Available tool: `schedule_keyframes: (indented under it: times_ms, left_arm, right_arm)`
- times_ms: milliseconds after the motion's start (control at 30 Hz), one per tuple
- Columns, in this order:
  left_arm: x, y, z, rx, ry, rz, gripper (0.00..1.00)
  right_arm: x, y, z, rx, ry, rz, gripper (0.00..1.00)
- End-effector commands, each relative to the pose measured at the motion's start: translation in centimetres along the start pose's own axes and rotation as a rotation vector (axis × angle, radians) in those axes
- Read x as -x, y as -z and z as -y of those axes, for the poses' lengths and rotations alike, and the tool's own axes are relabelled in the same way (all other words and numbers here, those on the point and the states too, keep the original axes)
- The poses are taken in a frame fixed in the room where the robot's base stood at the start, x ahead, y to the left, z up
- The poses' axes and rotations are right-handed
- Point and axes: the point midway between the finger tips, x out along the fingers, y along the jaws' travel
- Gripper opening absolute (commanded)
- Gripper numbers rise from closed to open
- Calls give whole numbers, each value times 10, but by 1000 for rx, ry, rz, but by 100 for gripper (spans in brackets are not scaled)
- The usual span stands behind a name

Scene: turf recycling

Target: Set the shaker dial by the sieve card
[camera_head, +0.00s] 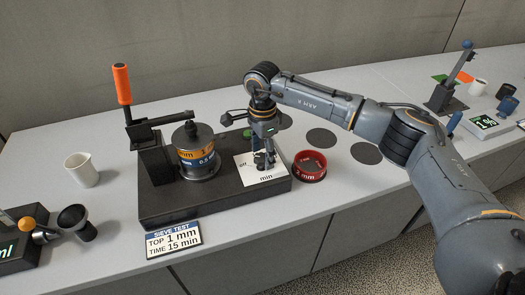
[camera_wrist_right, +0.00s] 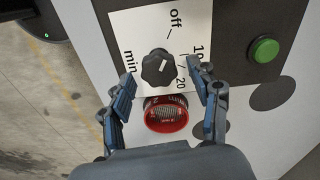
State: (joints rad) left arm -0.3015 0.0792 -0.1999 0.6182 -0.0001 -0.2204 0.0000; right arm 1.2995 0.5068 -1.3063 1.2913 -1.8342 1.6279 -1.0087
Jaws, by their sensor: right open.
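The shaker (camera_head: 215,200) is a dark base carrying a stack of sieves (camera_head: 197,155) with orange and blue bands. Its black dial knob (camera_wrist_right: 159,68) sits on a white plate (camera_wrist_right: 135,25) marked off, 10, 20 and min. A short white mark shows on the knob, but its exact setting is unclear. My right gripper (camera_head: 263,163) is over the plate. In the right wrist view its open fingers (camera_wrist_right: 160,76) are on either side of the knob, apart from it. The sieve card (camera_head: 173,239) in front reads "TOP 1 mm, TIME 15 min". My left gripper is not in view.
A green button (camera_wrist_right: 263,49) is beside the plate. An orange-handled lever (camera_head: 122,86) rises at the left, near a white cup (camera_head: 82,170). Flat dark discs (camera_head: 321,138) lie on the bench.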

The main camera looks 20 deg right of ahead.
Motion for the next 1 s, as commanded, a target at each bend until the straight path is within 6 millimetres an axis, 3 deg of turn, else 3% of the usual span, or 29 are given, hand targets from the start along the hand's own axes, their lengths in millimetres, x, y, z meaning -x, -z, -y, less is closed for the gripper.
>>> schedule_keyframes:
  times_ms: [300, 567, 1000]
  left_arm:
    - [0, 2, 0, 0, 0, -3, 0]
    - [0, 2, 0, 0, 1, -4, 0]
    - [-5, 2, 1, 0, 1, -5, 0]
  right_arm:
    - [-2, 0, 0, 0, 0, 0, 59]
    - [-2, 0, 0, 0, 1, 0, 7]
    - [-3, 0, 0, -88, 1, 0, 7]
